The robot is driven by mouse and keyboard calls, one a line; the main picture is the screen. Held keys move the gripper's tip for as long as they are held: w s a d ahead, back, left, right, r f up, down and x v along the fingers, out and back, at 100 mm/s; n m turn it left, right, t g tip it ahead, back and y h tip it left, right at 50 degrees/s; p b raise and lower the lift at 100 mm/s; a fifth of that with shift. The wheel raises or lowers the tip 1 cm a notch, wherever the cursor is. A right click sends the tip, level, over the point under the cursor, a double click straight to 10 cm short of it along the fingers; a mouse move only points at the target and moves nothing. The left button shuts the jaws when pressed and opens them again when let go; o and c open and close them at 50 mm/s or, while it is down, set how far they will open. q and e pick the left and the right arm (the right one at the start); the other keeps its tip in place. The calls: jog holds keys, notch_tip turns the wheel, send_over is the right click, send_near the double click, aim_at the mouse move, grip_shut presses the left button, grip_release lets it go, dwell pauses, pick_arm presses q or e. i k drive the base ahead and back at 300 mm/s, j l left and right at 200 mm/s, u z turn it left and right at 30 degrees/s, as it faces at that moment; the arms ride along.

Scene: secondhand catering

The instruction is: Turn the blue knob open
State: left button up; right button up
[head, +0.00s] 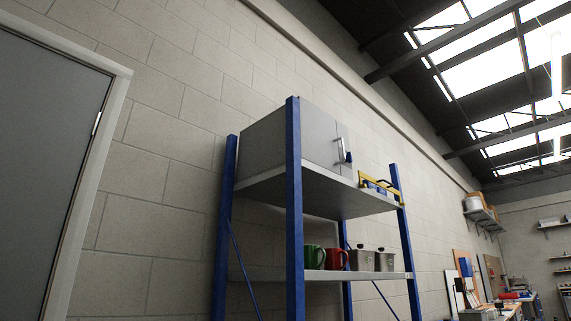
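A grey cabinet (276,137) sits on the upper shelf of a blue-posted rack. A silver bar handle (339,149) is on its front. Beside the handle is a small dark blue part (348,157), which looks like the blue knob. It is too small to tell how far it is turned. To the right of the cabinet, a yellow frame (394,176) with blue parts stands on the same shelf; its details are unclear. Neither of my grippers is in view.
The rack's front post (294,180) stands before the cabinet. Its lower shelf (262,275) bears a green mug (314,257), a red mug (336,259) and metal containers (361,261). A grey door (45,165) is at left. Cluttered benches (505,305) stand far right.

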aim_at(349, 158)
jog(key=i+l, duration=0.3)
jog(key=l, duration=0.2)
jog(key=i+l, duration=0.25)
jog(key=l, duration=0.2)
